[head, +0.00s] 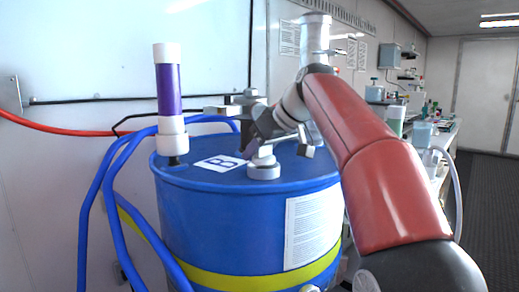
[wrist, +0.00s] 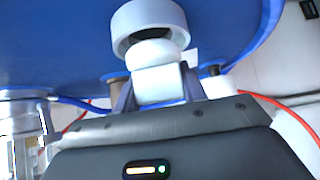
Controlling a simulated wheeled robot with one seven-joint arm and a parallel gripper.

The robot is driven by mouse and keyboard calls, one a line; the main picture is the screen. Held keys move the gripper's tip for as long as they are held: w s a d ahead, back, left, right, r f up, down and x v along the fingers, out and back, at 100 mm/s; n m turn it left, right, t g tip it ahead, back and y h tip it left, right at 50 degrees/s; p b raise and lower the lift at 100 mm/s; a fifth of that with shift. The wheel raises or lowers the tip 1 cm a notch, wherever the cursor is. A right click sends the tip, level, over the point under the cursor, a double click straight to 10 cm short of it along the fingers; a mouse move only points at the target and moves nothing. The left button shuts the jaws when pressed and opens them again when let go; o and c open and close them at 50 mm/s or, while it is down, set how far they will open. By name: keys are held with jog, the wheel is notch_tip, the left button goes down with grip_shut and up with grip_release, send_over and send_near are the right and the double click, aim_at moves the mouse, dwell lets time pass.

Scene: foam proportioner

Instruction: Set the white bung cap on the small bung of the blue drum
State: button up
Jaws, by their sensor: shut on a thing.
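The blue drum (head: 240,215) stands upright in the head view, and its blue top also fills the upper wrist view (wrist: 60,45). The white bung cap (head: 264,170) is a round white piece with a narrower stem and a block-like grip. My gripper (head: 262,147) is shut on that grip. In the wrist view the cap (wrist: 150,22) extends beyond my gripper (wrist: 160,88), its block between the two fingers. The cap is at or just above the drum top near its front edge; I cannot tell whether it touches. The small bung is not distinguishable, possibly hidden beneath the cap.
A purple-and-white upright tube (head: 169,95) stands on the drum's left side. A white label marked B (head: 220,163) lies left of the cap. Blue hoses (head: 95,215) loop at the left. A cluttered bench (head: 440,135) stands at right.

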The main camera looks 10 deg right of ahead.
aim_at(272, 158)
jog(key=shift+f, duration=0.3)
jog(key=o, duration=0.7)
jog(key=shift+p+v, duration=0.5)
jog(key=shift+v, duration=4.95)
